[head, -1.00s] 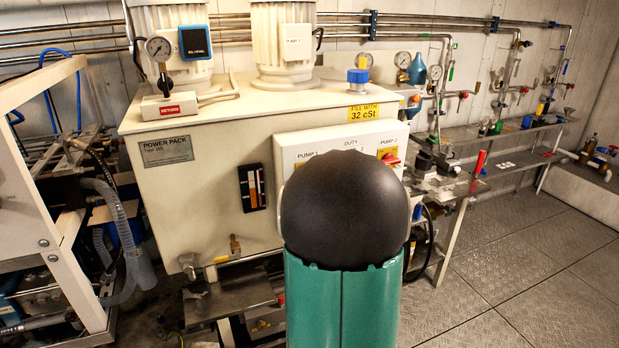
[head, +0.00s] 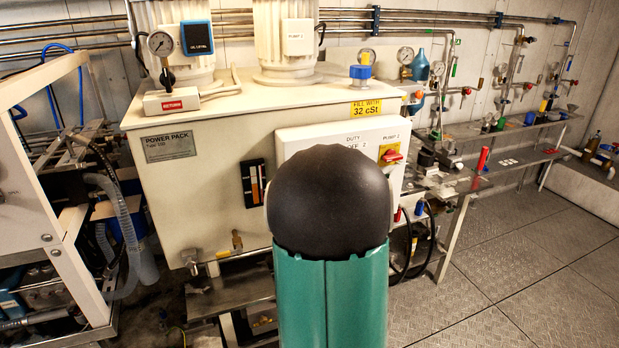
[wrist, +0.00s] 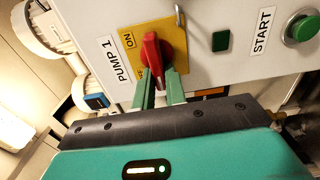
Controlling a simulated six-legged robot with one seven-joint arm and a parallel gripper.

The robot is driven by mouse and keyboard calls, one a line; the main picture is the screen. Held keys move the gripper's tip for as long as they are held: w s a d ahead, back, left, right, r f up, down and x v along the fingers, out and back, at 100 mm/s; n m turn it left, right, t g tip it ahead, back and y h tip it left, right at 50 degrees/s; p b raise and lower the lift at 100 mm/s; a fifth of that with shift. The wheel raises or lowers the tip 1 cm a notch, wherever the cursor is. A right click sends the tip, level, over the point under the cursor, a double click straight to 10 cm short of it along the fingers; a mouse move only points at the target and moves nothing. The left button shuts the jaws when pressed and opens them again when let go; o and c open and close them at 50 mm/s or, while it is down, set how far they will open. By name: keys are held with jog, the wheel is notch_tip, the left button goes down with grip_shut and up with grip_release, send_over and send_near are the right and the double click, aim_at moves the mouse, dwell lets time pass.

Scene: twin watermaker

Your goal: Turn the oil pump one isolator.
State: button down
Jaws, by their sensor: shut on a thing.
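The pump one isolator is a red rotary handle (wrist: 152,52) on a yellow plate (wrist: 172,38) marked ON, beside the PUMP 1 label (wrist: 118,61) in the wrist view. My gripper (wrist: 160,78) is shut on the red handle, with a green finger on each side of its lower part. The white control panel (head: 290,136) is on the front of the power pack tank in the head view. There my black and teal arm hides the pump one isolator and my gripper. The pump two isolator (head: 391,155), red on yellow, shows at the panel's right.
A green START button (wrist: 302,27) and a dark green square (wrist: 221,41) are on the panel. A white frame with hoses (head: 62,220) stands at the left. A bench (head: 460,185) runs along the right wall. The plated floor (head: 500,270) at the right is clear.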

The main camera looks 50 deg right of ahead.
jog(key=shift+f, duration=0.1)
jog(key=c, duration=1.5)
grip_release()
jog(key=shift+s, duration=0.15)
jog(key=shift+c, duration=0.2)
jog(key=shift+o, duration=0.5)
jog(key=v, duration=1.3)
jog(key=shift+s+a, duration=0.2)
